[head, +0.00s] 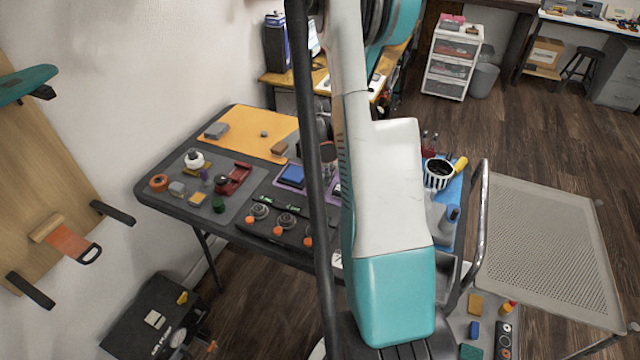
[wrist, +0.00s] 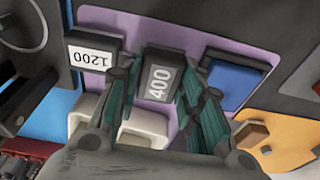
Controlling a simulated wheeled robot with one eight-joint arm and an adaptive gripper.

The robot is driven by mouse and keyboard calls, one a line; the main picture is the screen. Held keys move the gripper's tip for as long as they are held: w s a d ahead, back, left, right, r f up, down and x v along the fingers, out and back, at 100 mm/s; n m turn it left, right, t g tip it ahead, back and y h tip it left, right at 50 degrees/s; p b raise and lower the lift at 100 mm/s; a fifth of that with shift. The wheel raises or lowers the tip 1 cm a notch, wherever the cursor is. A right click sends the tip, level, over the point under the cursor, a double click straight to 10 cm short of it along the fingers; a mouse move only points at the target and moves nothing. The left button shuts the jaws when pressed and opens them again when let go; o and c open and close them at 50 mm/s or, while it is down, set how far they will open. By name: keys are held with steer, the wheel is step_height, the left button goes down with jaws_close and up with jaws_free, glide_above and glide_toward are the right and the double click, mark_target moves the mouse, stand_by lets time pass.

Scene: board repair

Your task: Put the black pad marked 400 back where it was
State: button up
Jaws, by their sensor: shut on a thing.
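The black pad marked 400 (wrist: 159,88), with a grey label, is between the teal fingers of my gripper (wrist: 158,75) in the wrist view. The fingers are shut on its sides. The pad is over the purple mat (wrist: 178,25); I cannot tell whether it touches the mat. To its left is a black pad marked 1200 (wrist: 92,56) with a white label. To its right is a blue pad (wrist: 232,82) in a dark frame, also visible in the head view (head: 291,175). In the head view my arm and a dark column hide the held pad.
White objects (wrist: 145,125) lie close below the held pad in the wrist view. An orange mat (head: 250,125) with a brown block (head: 279,148) is nearby. A dark tray with several knobs (head: 285,221) lies along the table's front. A striped cup (head: 438,176) stands to the right.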

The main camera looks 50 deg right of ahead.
mark_target(319, 182)
steer(key=shift+f, duration=0.75)
steer(key=shift+f, duration=0.1)
steer(key=shift+f+b, duration=0.15)
steer(key=shift+b, duration=0.15)
steer(key=o, duration=0.8)
steer(key=shift+o, duration=0.2)
step_height(319, 182, up, 12)
steer(key=a+p, duration=0.1)
steer(key=p, duration=0.4)
steer(key=shift+s+a+r, duration=0.2)
steer(key=shift+s+a, duration=0.1)
steer(key=shift+s, duration=0.05)
